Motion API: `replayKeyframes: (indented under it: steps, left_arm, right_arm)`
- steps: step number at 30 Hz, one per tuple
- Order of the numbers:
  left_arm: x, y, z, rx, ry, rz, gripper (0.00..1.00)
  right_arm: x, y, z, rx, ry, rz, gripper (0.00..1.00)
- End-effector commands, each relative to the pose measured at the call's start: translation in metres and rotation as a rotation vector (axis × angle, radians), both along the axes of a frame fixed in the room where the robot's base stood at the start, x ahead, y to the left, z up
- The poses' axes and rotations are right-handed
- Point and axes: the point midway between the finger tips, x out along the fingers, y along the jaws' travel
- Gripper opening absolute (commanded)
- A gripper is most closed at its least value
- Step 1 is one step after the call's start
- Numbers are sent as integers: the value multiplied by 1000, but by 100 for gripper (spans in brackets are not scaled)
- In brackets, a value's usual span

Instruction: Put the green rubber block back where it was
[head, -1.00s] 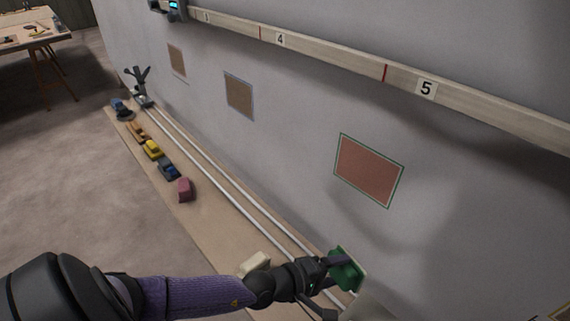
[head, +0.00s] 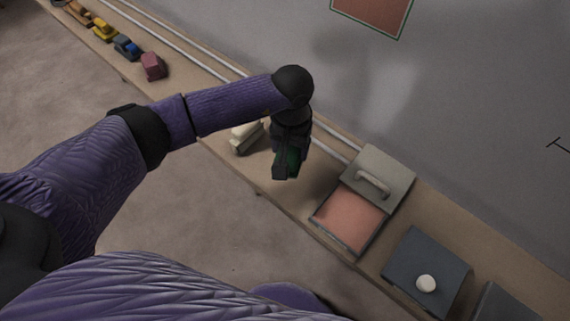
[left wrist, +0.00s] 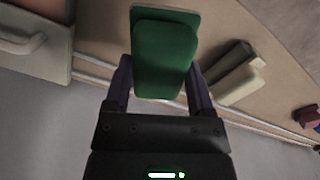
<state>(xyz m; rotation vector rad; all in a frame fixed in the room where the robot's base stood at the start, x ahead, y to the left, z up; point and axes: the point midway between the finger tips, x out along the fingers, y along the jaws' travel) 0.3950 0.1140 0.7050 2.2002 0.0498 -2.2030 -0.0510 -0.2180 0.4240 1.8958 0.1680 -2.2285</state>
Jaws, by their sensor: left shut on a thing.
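The green rubber block (left wrist: 165,58) is a rounded green block with a flat plate on it, held between the two fingers of my left gripper (left wrist: 160,85) in the left wrist view. In the head view my left gripper (head: 291,162) points down over the bench, shut on the block, and only a dark green part of the block (head: 289,158) shows. The block is apart from the bench, above a bare stretch between a cream block and an open box. My right gripper is not in view.
A cream block (head: 246,136) lies left of the gripper on the bench (head: 320,185). Right of it stands a box (head: 347,222) with a pinkish inside and a handled grey lid (head: 377,178). A dark box with a white knob (head: 426,284) is further right.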

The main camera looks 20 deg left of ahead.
Motion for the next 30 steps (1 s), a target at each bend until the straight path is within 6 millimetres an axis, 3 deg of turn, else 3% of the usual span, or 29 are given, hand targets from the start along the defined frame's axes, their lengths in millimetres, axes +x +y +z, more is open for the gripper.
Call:
replayKeyframes:
  steps: [1, 8, 10, 11, 17, 18, 21, 30]
  left_arm:
    - [-1, 0, -18, -1, 7, 0, 18]
    - [-1, -1, -64, -3, 6, 2, 18]
    - [0, -1, -66, -3, 1, 2, 18]
    - [0, -1, -64, -3, 0, 2, 9]
    - [0, 0, -64, -3, 0, 2, 10]
    - [0, 0, -64, -3, 0, 2, 76]
    - [0, 0, -63, -3, 0, 2, 97]
    - [0, 0, -55, -4, -3, 2, 100]
  right_arm:
    - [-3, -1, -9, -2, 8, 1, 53]
    - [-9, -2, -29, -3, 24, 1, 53]
    - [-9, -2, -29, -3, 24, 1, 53]
    - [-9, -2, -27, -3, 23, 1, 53]
    - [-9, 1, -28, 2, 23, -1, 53]
    - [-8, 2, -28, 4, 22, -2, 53]
    - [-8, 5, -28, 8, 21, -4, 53]
    - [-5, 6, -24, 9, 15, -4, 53]
